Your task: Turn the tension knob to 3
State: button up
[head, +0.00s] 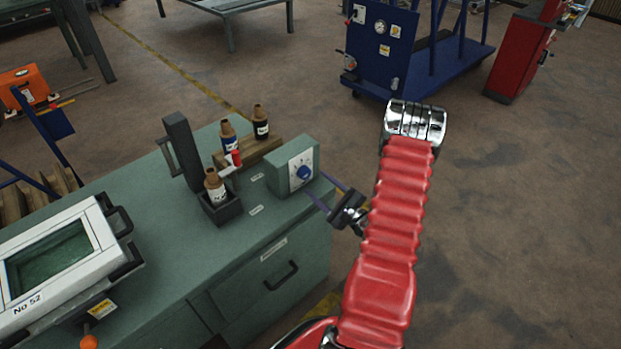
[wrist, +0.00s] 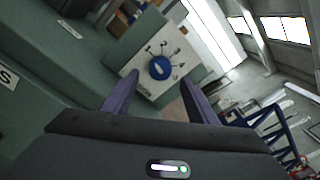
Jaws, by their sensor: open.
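The tension knob (head: 304,173) is a blue dial on the white face plate of a green box (head: 285,160) at the right end of the green bench. In the wrist view the knob (wrist: 160,67) has a light bar across it, and numbers with tick lines fan around it. The bar's exact setting is too small to tell. My gripper (head: 327,196) is open, its two purple fingers pointing at the knob from the right. In the wrist view the fingers (wrist: 158,92) straddle the space just in front of the plate, apart from the knob.
On the bench (head: 180,262), bottles (head: 228,136) stand in a wooden rack (head: 247,152) behind the box, with another bottle (head: 215,187) in a dark holder. A white-framed window unit (head: 60,257) sits at left. A blue cart (head: 420,70) stands behind. Floor at right is clear.

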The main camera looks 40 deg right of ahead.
aim_at(307, 176)
jog(key=shift+w, duration=2.55)
jog(key=shift+c, duration=0.3)
jog(key=c, duration=0.9)
jog(key=shift+d, duration=0.25)
jog(key=shift+c, duration=0.5)
jog(key=shift+a, duration=0.1)
